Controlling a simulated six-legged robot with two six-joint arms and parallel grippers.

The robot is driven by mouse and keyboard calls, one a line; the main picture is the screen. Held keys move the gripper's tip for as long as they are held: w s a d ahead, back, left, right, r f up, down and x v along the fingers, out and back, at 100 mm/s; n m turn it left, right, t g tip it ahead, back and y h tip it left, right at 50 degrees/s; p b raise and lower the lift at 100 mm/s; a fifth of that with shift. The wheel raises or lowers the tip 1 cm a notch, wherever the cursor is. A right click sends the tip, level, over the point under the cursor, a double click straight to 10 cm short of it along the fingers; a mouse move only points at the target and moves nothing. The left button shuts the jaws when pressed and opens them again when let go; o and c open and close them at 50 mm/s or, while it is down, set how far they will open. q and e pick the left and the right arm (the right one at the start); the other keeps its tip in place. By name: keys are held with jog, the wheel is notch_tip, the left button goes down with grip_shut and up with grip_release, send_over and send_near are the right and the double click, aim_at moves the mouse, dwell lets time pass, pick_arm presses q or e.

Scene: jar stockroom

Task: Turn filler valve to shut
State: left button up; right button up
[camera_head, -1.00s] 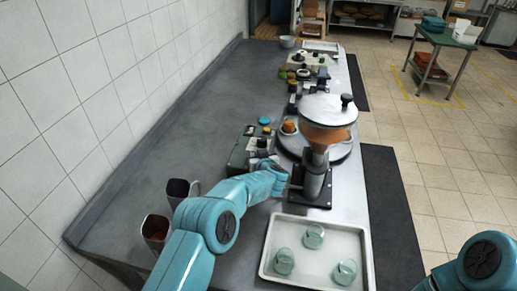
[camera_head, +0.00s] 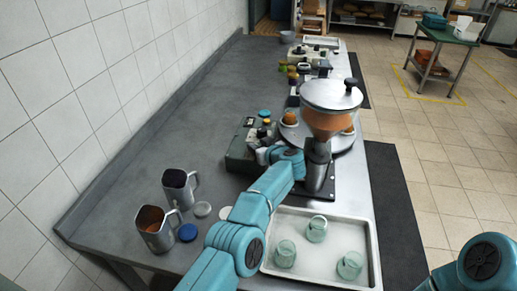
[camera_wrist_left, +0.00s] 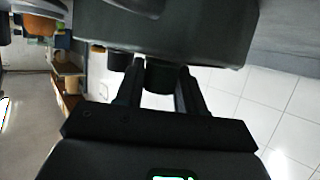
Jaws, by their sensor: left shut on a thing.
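The filler has a round lidded hopper (camera_head: 327,115) with orange content and a metal spout (camera_head: 318,170) on a dark base plate. Left of it stands a dark green box (camera_head: 238,152) with small knobs on top. My left gripper (camera_head: 263,154) is at the box's right side, partly hidden by my own wrist. In the left wrist view, the two fingers (camera_wrist_left: 163,85) are shut on a dark round knob (camera_wrist_left: 160,74) that sticks out of the box. I take it for the filler valve; its turned position cannot be read. My right gripper is out of view.
A tray (camera_head: 368,225) with three glass jars (camera_head: 317,229) lies in front of the filler. Two metal jugs (camera_head: 178,192) and several loose lids (camera_head: 187,232) stand at the left. The grey counter (camera_head: 205,130) behind the jugs is clear.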

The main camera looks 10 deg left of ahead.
pick_arm(q)
jog(key=shift+r, duration=0.1)
jog(key=o, duration=0.9)
jog(key=shift+o, duration=0.2)
jog(key=shift+d, duration=0.1)
jog(key=shift+v, duration=0.95)
jog(key=b+v, duration=0.1)
jog(key=v, duration=1.3)
jog(key=shift+s, duration=0.15)
